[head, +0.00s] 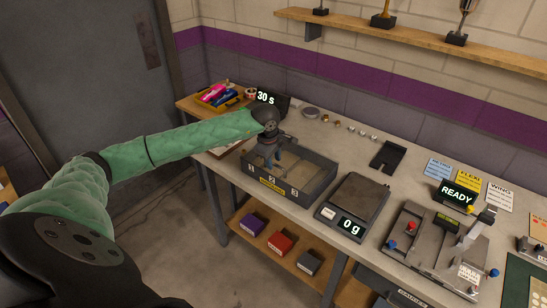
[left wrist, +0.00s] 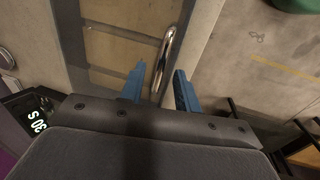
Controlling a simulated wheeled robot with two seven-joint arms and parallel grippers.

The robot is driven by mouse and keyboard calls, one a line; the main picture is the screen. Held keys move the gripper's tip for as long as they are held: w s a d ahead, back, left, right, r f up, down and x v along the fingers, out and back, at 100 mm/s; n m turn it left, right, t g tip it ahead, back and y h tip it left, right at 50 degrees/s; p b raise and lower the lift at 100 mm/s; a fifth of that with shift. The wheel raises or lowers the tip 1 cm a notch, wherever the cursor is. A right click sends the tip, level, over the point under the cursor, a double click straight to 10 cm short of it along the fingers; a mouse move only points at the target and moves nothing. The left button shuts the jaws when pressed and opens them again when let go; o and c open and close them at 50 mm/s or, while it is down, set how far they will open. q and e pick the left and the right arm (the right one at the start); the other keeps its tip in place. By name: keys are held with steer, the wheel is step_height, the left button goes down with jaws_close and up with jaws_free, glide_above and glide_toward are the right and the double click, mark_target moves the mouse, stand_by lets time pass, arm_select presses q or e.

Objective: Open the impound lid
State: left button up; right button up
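The impound box (head: 318,192) is a dark, shallow tray-like box on the bench, with numbered front sections and a yellow label too small to read. Its lid appears shut; tan panels between dark bars (left wrist: 122,48) show in the left wrist view. A chrome bar handle (left wrist: 168,55) runs along the lid's edge. My left gripper (head: 275,157) is over the box's left part, pointing down. Its blue fingers (left wrist: 160,92) are open, with the handle's near end between them in the picture; I cannot tell whether they touch it. My right gripper is out of view.
A scale (head: 357,199) reading 0 g stands right of the box. A 30 s display (head: 267,97) and a yellow tray (head: 219,98) of markers are behind it at left. A track fixture (head: 433,243) and a READY sign (head: 457,196) are at right.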

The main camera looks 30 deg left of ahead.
arm_select(q)
steer(key=shift+f, duration=0.25)
jaws_close()
steer(key=shift+w, duration=0.2)
